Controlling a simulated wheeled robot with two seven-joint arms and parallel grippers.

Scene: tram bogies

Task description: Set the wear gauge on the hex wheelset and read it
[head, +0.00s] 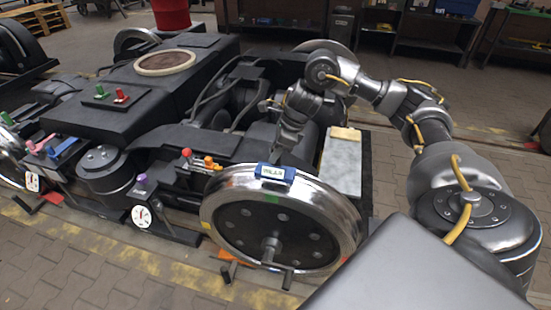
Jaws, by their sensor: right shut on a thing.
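The wear gauge (276,173), a small blue block with a pale display showing green characters, sits on the top of the rim of the front wheel (268,231). The wheel has a shiny steel rim and a dark disc with several bolts, a green mark and a hub. I cannot make out a hex mark on it, nor read the display. My right gripper (277,159) reaches down from behind, shut on the gauge; its fingertips are partly hidden behind it. The gauge appears to touch the rim. My left gripper is not in view.
The dark bogie frame (98,125) fills the left and middle. Red and orange handles (200,158) stand just left of the wheel. A grey plate (341,166) with a wooden block lies right of it. Round dials (142,217) stand low left.

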